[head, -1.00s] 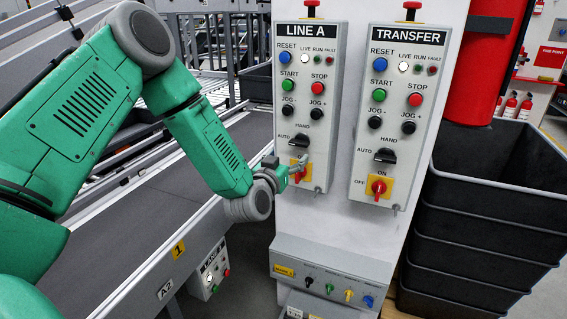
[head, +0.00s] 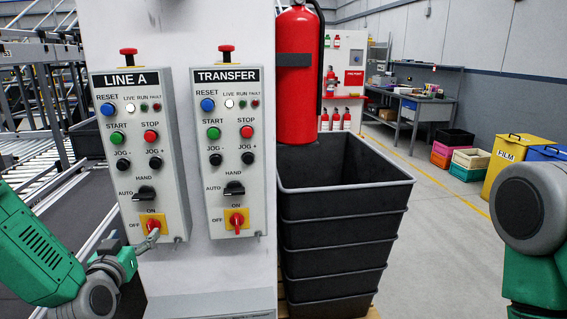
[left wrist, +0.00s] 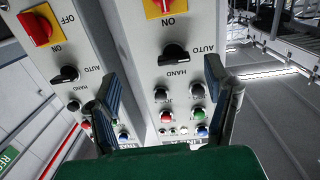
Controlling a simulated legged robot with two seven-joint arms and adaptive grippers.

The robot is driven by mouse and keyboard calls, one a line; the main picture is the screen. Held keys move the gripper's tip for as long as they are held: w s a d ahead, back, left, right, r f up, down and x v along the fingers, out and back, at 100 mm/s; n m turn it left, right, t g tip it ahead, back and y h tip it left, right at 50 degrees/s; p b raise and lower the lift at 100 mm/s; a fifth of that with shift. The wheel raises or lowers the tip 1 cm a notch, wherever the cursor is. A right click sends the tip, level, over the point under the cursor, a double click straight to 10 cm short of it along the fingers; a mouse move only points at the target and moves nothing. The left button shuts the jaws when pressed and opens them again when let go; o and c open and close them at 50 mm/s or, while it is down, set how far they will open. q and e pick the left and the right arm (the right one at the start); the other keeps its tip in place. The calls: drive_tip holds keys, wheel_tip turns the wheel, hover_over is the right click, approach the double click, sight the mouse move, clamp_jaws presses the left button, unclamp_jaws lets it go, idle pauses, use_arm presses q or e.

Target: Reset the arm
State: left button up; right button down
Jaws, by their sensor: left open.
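My left arm (head: 40,255) comes in from the left in the head view. Its left gripper (head: 150,241) is at the bottom of the LINE A box (head: 126,205), by the red-on-yellow rotary switch (head: 153,226); contact cannot be told. In the left wrist view, upside down, the left gripper (left wrist: 166,92) shows two spread fingers with nothing between them, facing the LINE A box (left wrist: 178,75). My right arm (head: 533,215) shows at the right edge of the head view; its gripper is out of view.
The TRANSFER box (head: 222,190) is right of LINE A on the same pale column. A conveyor (head: 75,200) is at left. Open floor (head: 425,215) lies right.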

use_arm(q)
drive_tip(key=s+d+f+m+g+h+b, duration=0.15)
drive_tip(key=s+d+f+g, duration=0.35)
drive_tip(key=f, duration=0.5)
drive_tip(key=s+d+f+m+g+h+b, duration=0.15)
drive_tip(key=s+d+f, duration=0.25)
drive_tip(key=s+f, duration=0.55)
drive_tip(key=s+d+f+g+b, duration=0.1)
drive_tip(key=s+f+g, duration=0.3)
drive_tip(key=s, duration=0.7)
drive_tip(key=s+d+f+g+b, duration=0.1)
drive_tip(key=s+f+g+b, duration=0.1)
drive_tip(key=s+f+g, duration=0.3)
drive_tip(key=s+f, duration=0.4)
drive_tip(key=s, duration=0.2)
drive_tip(key=shift+s, duration=0.25)
drive_tip(key=shift+g, duration=0.25)
